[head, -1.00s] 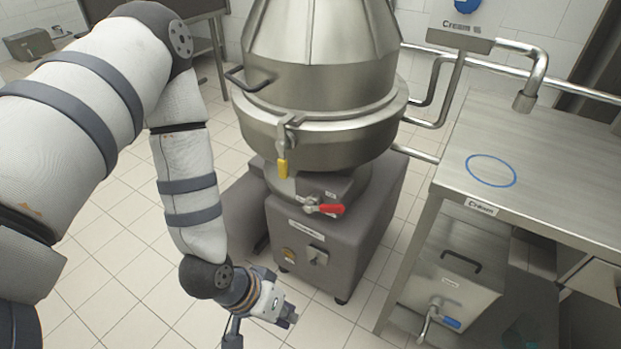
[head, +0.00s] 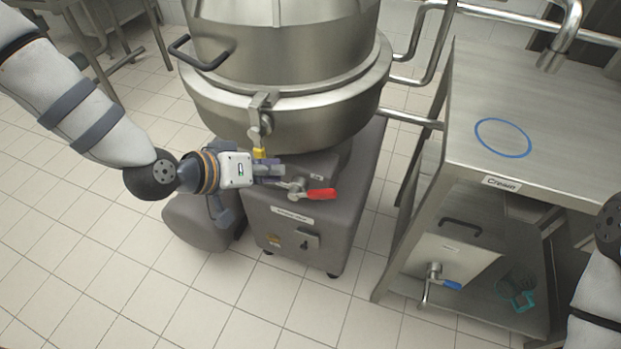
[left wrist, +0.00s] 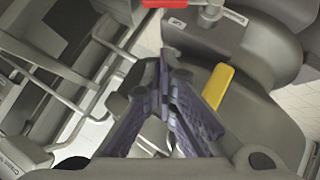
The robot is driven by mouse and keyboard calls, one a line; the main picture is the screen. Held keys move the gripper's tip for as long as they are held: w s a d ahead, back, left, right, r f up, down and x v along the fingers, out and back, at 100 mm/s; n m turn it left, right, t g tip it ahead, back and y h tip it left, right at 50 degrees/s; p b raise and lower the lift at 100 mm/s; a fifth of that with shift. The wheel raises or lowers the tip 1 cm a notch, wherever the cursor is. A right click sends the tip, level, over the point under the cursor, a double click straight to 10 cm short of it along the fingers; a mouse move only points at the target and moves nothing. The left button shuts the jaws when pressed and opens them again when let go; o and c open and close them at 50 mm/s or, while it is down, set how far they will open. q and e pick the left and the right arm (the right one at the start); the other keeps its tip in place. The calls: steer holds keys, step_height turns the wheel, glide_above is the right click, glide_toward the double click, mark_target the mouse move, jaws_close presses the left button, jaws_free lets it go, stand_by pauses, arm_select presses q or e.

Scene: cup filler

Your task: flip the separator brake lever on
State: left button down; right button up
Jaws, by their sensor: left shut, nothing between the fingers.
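The separator (head: 285,100) is a large steel bowl on a grey base (head: 315,225). A red-handled lever (head: 321,194) with a metal pivot sits on the front of the base, its handle pointing right. Its red end also shows at the top of the left wrist view (left wrist: 165,3). A yellow-handled lever (head: 259,153) hangs from the bowl's clamp, and its yellow grip shows in the left wrist view (left wrist: 217,86). My left gripper (head: 277,172) is shut and empty, just left of the red lever's pivot and beside the yellow grip. Whether it touches either is unclear.
A steel table (head: 470,110) marked with a blue ring stands at the right, with a tapped steel container (head: 445,262) below it. A black handle (head: 200,55) sticks out from the bowl. My right arm shows at the right edge. Open tiled floor lies at lower left.

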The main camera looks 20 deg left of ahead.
arm_select(q)
steer(key=b, duration=0.3)
glide_above(313, 194)
steer(key=a, duration=0.2)
step_height(313, 194, down, 7)
steer(key=d+f, duration=0.2)
steer(key=shift+f, duration=0.35)
arm_select(e)
steer(key=shift+g, duration=0.5)
steer(key=s+f, duration=0.2)
steer(key=f, duration=0.1)
steer(key=shift+s+f, duration=0.15)
steer(key=shift+s, duration=0.2)
